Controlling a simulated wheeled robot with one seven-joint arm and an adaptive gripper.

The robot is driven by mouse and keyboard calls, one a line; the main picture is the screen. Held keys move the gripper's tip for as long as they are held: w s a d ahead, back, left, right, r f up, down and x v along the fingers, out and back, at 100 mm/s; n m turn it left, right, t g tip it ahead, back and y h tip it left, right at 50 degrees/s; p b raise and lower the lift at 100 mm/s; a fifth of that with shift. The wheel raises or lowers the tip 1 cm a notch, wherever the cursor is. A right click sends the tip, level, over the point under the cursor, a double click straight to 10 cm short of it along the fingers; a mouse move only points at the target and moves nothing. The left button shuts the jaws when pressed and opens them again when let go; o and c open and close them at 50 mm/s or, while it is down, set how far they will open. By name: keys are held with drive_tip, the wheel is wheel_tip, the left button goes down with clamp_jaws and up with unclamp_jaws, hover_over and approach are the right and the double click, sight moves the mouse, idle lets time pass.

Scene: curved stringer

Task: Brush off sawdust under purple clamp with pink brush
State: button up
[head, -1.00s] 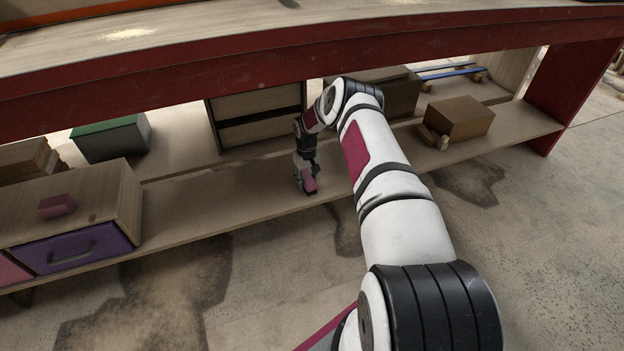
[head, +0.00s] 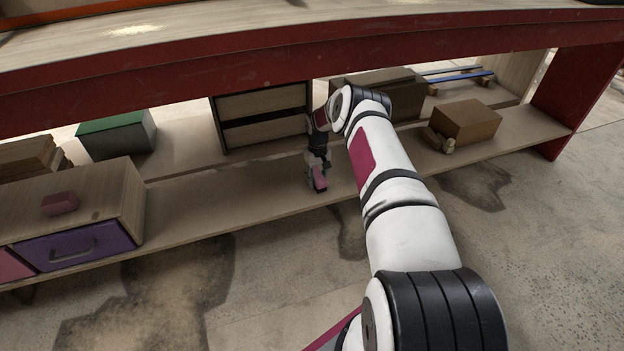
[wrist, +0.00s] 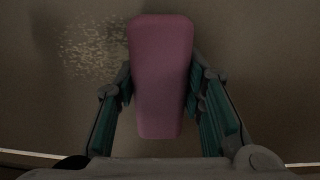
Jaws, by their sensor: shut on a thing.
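My gripper (wrist: 161,95) is shut on the pink brush (wrist: 160,60), with one finger on each side of its block. In the head view the brush (head: 320,183) is low over the lower shelf, near its front edge; whether it touches the shelf is unclear. Another sawdust patch (head: 130,31) is on the bench top in the head view. I cannot make out a purple clamp in either view.
The lower shelf (head: 230,205) is clear left of my gripper. A drawer box with a purple drawer (head: 80,247) and a pink block (head: 60,203) on top stands at left. A brown box (head: 466,122) is at right. The red bench edge (head: 250,60) hangs above.

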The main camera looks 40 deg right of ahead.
sight(308, 186)
drive_tip(key=shift+s+d+f, duration=0.1)
drive_tip(key=shift+s+d, duration=0.2)
drive_tip(key=shift+d, duration=0.6)
drive_tip(key=shift+s+d+f, duration=0.1)
drive_tip(key=shift+s+d, duration=0.25)
drive_tip(key=shift+d, duration=0.55)
drive_tip(key=shift+s+d+f, duration=0.1)
drive_tip(key=shift+s+d, duration=0.2)
drive_tip(key=shift+d, duration=0.6)
drive_tip(key=shift+s+d+r, duration=0.1)
drive_tip(key=shift+s+d, duration=0.1)
drive_tip(key=shift+d, duration=0.55)
drive_tip(key=shift+s+d+r, duration=0.1)
drive_tip(key=shift+s+d, duration=0.1)
drive_tip(key=shift+d, duration=0.6)
drive_tip(key=shift+s+d+r, duration=0.1)
drive_tip(key=shift+s+d, duration=0.1)
drive_tip(key=shift+d, duration=0.55)
drive_tip(key=shift+w+a+p, duration=0.25)
drive_tip(key=shift+a+p, duration=0.05)
drive_tip(key=shift+a, duration=0.35)
drive_tip(key=shift+w+a+p, duration=0.2)
drive_tip(key=shift+a+p, duration=0.1)
drive_tip(key=shift+a, duration=0.35)
drive_tip(key=shift+w+a, duration=0.15)
drive_tip(key=shift+a, duration=0.2)
drive_tip(key=shift+a, duration=0.15)
